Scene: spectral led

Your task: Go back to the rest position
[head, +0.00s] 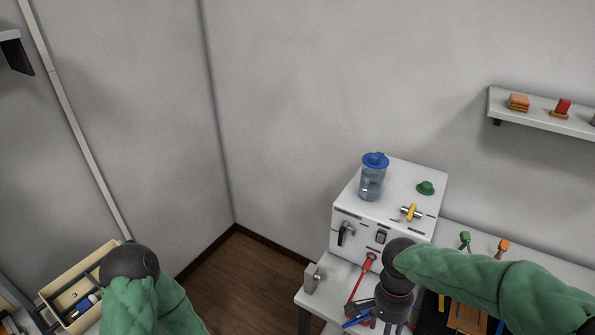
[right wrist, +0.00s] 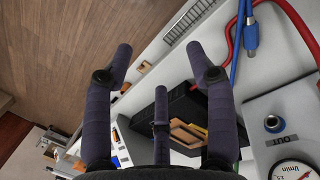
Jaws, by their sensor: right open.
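My right gripper (head: 380,318) hangs pointing down over the front part of the white bench (head: 312,300), below a white box-shaped machine (head: 352,218). In the right wrist view my right gripper (right wrist: 160,66) shows its dark fingers spread apart with nothing between them. A black tray (right wrist: 180,112) with orange-brown items lies beyond the fingers. My left arm shows at the lower left, bent, with its green sleeve and a black joint. My left gripper is out of the picture.
A blue-lidded clear bottle (head: 372,178), a green knob (head: 425,188) and a yellow-handled valve (head: 411,212) are on the machine. Red and blue hoses (right wrist: 238,40) and a round gauge (right wrist: 292,172) are near the right gripper. A beige box (head: 62,290) stands beside my left arm.

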